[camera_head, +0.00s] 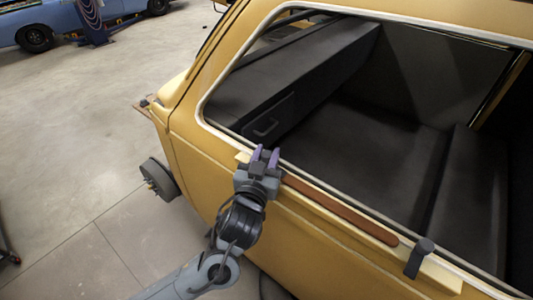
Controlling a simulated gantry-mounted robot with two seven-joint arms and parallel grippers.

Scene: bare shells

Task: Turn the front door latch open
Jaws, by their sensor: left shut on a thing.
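The yellow car body's door panel (318,238) runs across the lower middle of the head view. A brown strip (340,208) lies along it below the window opening, with cream-coloured ends. My left gripper (266,155), with purple fingertips, is at the front, left end of this strip. It is shut on a small part there, which appears to be the front door latch; the fingers hide it, so its angle cannot be told. A similar dark latch handle (421,257) stands at the strip's rear, right end, apart from the gripper. My right gripper is not in view.
The window opening has a pale rim and shows a dark interior with a dashboard (290,85). A bare wheel hub (158,178) sticks out at the car's front left. Open concrete floor (85,120) lies to the left. A blue car (65,22) stands at the back.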

